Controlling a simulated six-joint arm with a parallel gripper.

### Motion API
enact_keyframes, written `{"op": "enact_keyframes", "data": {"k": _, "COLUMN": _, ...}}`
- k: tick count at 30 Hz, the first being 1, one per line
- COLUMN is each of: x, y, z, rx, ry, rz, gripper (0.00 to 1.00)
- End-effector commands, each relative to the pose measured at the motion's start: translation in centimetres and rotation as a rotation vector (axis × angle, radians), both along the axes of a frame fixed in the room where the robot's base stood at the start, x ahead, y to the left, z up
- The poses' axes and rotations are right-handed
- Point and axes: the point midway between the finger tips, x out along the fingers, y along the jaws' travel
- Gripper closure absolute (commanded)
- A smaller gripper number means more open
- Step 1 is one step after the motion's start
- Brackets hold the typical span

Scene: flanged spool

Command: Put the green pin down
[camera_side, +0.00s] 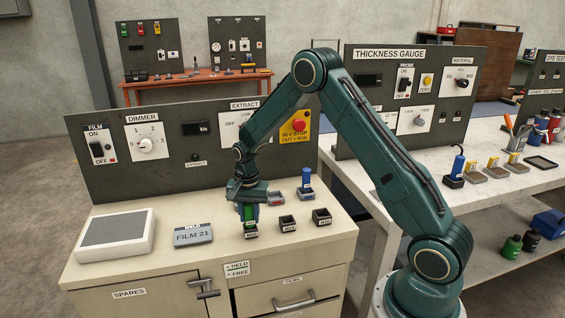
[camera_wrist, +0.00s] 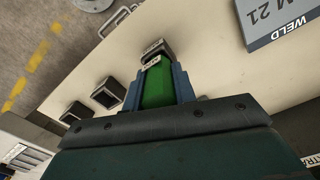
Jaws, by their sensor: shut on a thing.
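The green pin (camera_side: 249,213) is held upright between the fingers of my gripper (camera_side: 248,211), over the cream cabinet top. In the wrist view the green pin (camera_wrist: 157,86) lies between the two blue-grey fingers of my gripper (camera_wrist: 157,82). A small labelled black holder (camera_side: 251,230) is directly under the pin; it also shows at the pin's far end in the wrist view (camera_wrist: 154,49). The pin's lower end meets or overlaps this holder in both views. I cannot tell whether it is seated inside.
Two empty-looking black holders (camera_side: 288,223) (camera_side: 322,217) stand to the right. A FILM 21 plate (camera_side: 193,236) and a light box (camera_side: 116,235) lie left. A control panel (camera_side: 175,170) rises behind.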

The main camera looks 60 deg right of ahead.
Motion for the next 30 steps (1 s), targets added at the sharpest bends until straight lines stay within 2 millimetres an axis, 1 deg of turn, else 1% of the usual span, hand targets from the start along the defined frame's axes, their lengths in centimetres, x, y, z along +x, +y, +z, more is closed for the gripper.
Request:
{"op": "enact_keyframes", "data": {"k": 6, "x": 0.0, "y": 0.0, "z": -0.4, "rx": -0.001, "ry": -0.001, "rz": 0.0, "gripper": 1.0}}
{"op": "enact_keyframes", "data": {"k": 7, "x": 0.0, "y": 0.0, "z": -0.5, "rx": 0.0, "ry": 0.0, "rz": 0.0, "gripper": 0.71}}
{"op": "enact_keyframes", "data": {"k": 10, "x": 0.0, "y": 0.0, "z": -0.5, "rx": 0.0, "ry": 0.0, "rz": 0.0, "gripper": 0.52}}
{"op": "enact_keyframes", "data": {"k": 19, "x": 0.0, "y": 0.0, "z": -0.4, "rx": 0.0, "ry": 0.0, "rz": 0.0, "gripper": 0.51}}
{"op": "enact_keyframes", "data": {"k": 23, "x": 0.0, "y": 0.0, "z": -0.1, "rx": 0.0, "ry": 0.0, "rz": 0.0, "gripper": 0.51}}
{"op": "enact_keyframes", "data": {"k": 26, "x": 0.0, "y": 0.0, "z": 0.4, "rx": -0.001, "ry": -0.001, "rz": 0.0, "gripper": 0.51}}
{"op": "enact_keyframes", "data": {"k": 30, "x": 0.1, "y": 0.0, "z": 1.9, "rx": 0.0, "ry": -0.002, "rz": 0.0, "gripper": 0.51}}
